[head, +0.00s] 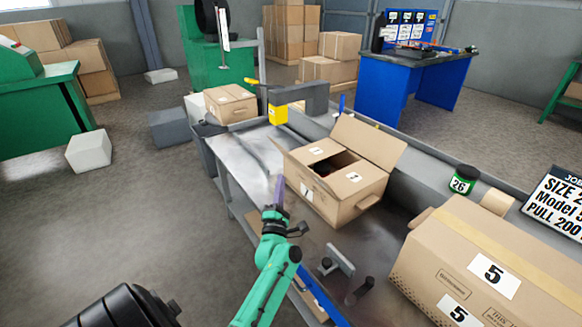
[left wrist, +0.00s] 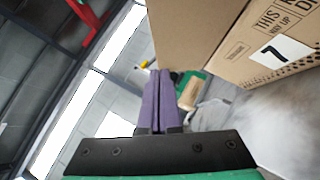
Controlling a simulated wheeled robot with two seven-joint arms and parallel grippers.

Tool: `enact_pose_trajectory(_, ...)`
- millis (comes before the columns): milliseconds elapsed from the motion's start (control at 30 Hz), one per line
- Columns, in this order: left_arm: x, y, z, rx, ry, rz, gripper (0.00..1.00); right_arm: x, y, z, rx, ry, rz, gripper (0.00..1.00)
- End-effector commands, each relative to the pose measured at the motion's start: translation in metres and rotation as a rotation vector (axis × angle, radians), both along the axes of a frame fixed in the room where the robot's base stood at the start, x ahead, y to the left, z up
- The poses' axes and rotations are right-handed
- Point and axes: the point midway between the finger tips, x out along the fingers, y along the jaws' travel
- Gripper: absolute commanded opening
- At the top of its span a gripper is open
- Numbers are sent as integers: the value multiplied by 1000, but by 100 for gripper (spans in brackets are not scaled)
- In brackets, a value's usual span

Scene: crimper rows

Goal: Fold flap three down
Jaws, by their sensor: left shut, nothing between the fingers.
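An open cardboard box (head: 338,207) stands on the grey bench, with a label reading 7 on its side in the left wrist view (left wrist: 235,45). One flap (head: 368,145) stands up and leans outward at the far right side. Two flaps with small white labels, a left one (head: 325,148) and a near right one (head: 352,184), lie roughly level beside a dark gap; their numbers are too small to read surely. My left gripper (head: 279,186) has purple fingers, shut and empty, just left of the box's near left side. Its fingers also show in the left wrist view (left wrist: 157,100). My right gripper is not in view.
A closed box (head: 455,240) marked 5 stands at right on the bench. A grey bracket (head: 338,259) is near the bench front. A smaller box (head: 231,103) sits at the far end. The bench left of the open box is clear.

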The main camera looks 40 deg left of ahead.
Motion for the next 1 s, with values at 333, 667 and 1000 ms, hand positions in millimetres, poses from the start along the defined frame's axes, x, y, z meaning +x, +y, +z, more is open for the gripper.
enact_pose_trajectory(333,46,2,28,1,2,0,0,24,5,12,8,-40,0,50)
enact_pose_trajectory(667,49,1,29,1,3,-1,0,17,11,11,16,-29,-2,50)
enact_pose_trajectory(1000,52,-1,36,13,46,-1,0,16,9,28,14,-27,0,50)
